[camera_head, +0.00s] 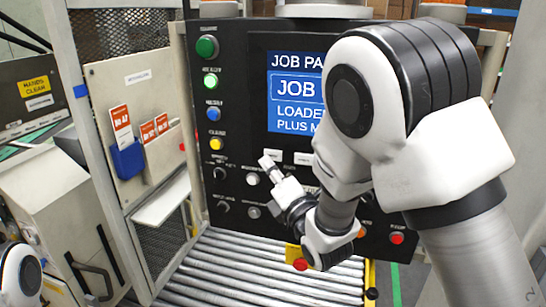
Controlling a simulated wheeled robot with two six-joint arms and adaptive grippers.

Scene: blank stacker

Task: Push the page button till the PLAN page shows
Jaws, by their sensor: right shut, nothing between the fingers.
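The screen (283,98) on the black control panel (235,120) shows blue blocks of text, with "JOB PA", "JOB", "LOADE" and "PLUS M" readable. My right arm hides the right part of the screen. My right gripper (267,164) is shut and empty, pointing up and left in front of the panel, below the screen. A white round button (252,179) is just left of the gripper. I cannot tell which control is the page button, or whether the fingertips touch the panel. My left gripper is out of view.
Green, blue and yellow buttons (210,81) line the panel's left side, with dark knobs (218,172) below. A red button (397,238) is at lower right. A metal roller conveyor (260,270) runs below the panel. A board with a blue card holder (128,158) stands left.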

